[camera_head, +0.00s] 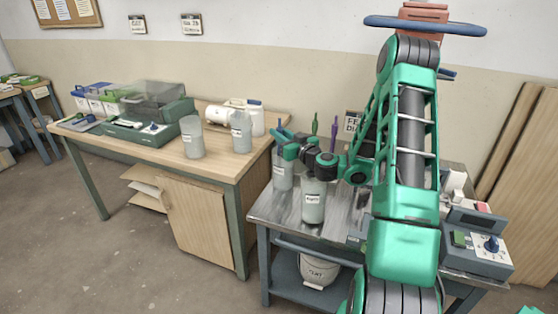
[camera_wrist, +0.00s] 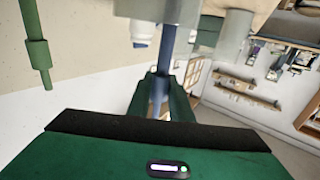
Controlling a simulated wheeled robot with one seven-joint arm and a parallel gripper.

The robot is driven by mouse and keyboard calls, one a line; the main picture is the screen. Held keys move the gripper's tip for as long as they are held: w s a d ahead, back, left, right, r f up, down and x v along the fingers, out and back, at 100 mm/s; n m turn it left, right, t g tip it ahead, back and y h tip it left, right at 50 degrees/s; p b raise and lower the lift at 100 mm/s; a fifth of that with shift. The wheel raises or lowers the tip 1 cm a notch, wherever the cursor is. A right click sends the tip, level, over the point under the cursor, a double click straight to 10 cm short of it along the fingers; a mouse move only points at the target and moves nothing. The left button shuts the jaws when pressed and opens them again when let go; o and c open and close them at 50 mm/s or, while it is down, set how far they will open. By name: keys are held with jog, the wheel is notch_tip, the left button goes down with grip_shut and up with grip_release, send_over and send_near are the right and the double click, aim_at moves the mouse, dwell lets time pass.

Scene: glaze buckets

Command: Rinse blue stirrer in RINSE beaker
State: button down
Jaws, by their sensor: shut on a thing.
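The blue stirrer (camera_wrist: 168,55) runs up from between the fingers of my gripper (camera_wrist: 163,100) in the wrist view; my gripper is shut on it. In the head view my gripper (camera_head: 290,150) is at the left end of the metal bench, over a grey labelled beaker (camera_head: 283,178). A blue tip of the stirrer shows just above it. I cannot tell whether the stirrer's lower end is inside that beaker. A second labelled beaker (camera_head: 313,208) stands nearer, below my wrist. The labels are too small to read surely, so I cannot tell which is RINSE.
Green (camera_head: 315,124) and purple (camera_head: 333,134) stirrers stand upright close behind my wrist. Two more grey beakers (camera_head: 192,140) (camera_head: 241,135) stand on the wooden table at left. A control box (camera_head: 490,246) is at the bench's right. A white bucket (camera_head: 319,270) is on the lower shelf.

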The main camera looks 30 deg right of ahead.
dwell(0.4)
jog(key=shift+f, duration=1.25)
jog(key=shift+d, duration=0.25)
jog(key=shift+d, duration=0.65)
jog(key=shift+r, duration=0.1)
notch_tip(320, 180, up, 17)
jog(key=shift+r, duration=0.2)
dwell(1.7)
jog(key=shift+r, duration=0.1)
dwell(1.0)
